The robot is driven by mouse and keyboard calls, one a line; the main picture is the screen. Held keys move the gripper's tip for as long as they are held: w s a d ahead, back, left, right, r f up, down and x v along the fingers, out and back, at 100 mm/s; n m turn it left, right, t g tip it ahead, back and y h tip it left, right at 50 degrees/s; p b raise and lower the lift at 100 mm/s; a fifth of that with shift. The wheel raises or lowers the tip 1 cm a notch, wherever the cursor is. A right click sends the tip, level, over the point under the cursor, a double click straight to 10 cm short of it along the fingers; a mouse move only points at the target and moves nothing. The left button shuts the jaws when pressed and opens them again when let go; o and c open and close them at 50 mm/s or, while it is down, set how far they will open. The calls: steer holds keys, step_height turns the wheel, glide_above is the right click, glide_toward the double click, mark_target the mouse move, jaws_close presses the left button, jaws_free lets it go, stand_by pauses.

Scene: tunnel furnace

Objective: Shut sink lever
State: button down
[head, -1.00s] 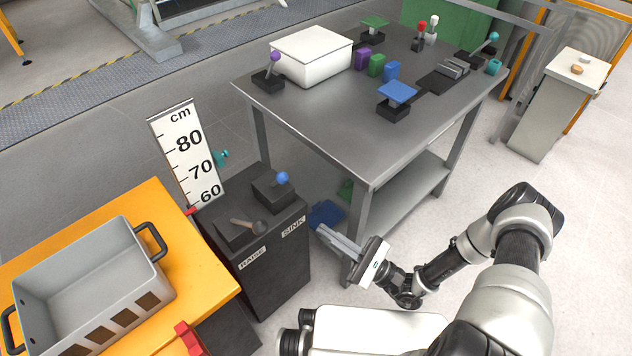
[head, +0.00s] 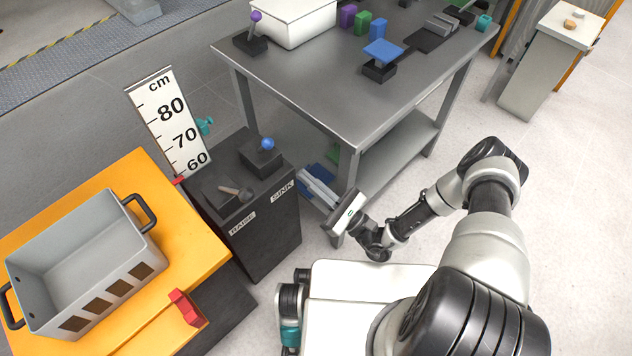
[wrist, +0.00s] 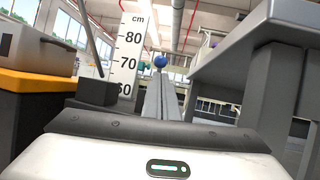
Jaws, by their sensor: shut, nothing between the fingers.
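The sink lever (head: 267,144) has a blue ball knob and stands upright on a dark base on the black pedestal, behind the SINK label (head: 282,191). My gripper (head: 301,174) is just right of the pedestal, below and to the right of the knob; its fingers are together and empty. In the wrist view the fingers (wrist: 158,84) point toward the blue knob (wrist: 160,61), which shows just beyond and above their tips. No contact with the lever is visible. The lever's stem is mostly hidden in both views.
The raise lever (head: 236,192) leans low on the same pedestal (head: 262,235). A grey bin (head: 85,255) rests on an orange table at left. A metal table (head: 330,85) stands close to the right of my gripper. A centimetre board (head: 170,125) stands behind the pedestal.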

steer(key=p, duration=0.2)
glide_toward(263, 146)
steer(key=w+a+r, duration=0.2)
steer(key=w+a, duration=0.1)
steer(key=shift+w+f, duration=0.2)
steer(key=shift+r, duration=0.15)
